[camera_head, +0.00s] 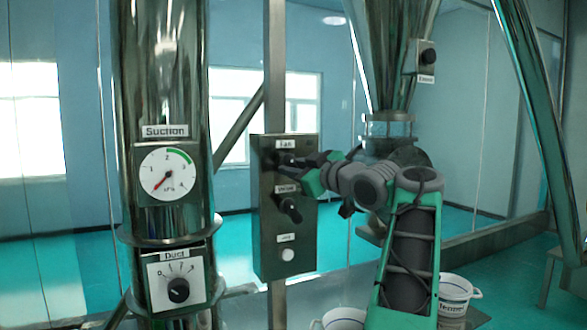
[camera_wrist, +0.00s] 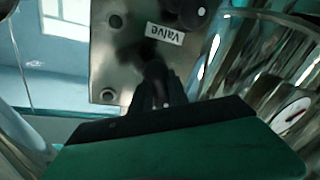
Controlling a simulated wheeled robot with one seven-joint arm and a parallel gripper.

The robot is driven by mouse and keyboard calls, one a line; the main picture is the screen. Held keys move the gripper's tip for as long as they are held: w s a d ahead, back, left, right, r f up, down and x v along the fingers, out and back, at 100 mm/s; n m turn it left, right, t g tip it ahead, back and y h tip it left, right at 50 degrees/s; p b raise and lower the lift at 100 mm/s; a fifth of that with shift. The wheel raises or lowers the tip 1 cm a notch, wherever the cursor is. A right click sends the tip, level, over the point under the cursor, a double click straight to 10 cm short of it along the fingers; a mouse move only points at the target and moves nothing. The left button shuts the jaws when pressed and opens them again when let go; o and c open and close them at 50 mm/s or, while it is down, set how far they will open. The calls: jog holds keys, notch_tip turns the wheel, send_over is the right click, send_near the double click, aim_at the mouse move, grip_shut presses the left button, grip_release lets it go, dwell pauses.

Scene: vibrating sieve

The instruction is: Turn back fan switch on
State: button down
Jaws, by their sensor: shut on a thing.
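A dark metal control box (camera_head: 268,235) stands on a post in the head view. Its top label reads "Fan" (camera_head: 285,143). The fan switch under that label is largely covered by my gripper (camera_head: 290,163), which reaches in from the right at the switch's height. In the wrist view, my gripper's dark fingers (camera_wrist: 158,88) meet in front of the panel (camera_wrist: 106,62) and are shut on the switch.
Below, on the same box, are a black valve knob (camera_head: 290,209) and a white round button (camera_head: 288,254). A steel column with a suction gauge (camera_head: 168,174) and a duct dial (camera_head: 178,290) stands to the left. A steel hopper (camera_head: 392,50) stands behind my arm.

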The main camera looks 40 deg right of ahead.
jog(key=m+t+b, duration=0.1)
jog(key=m, duration=0.5)
jog(key=shift+m+h, duration=0.3)
jog(key=m+h, duration=0.1)
jog(key=m, duration=0.2)
jog(key=m+h, duration=0.1)
jog(key=m, duration=0.2)
jog(key=shift+t+b, duration=0.4)
jog(key=shift+m, duration=0.4)
jog(key=c, duration=1.3)
grip_release()
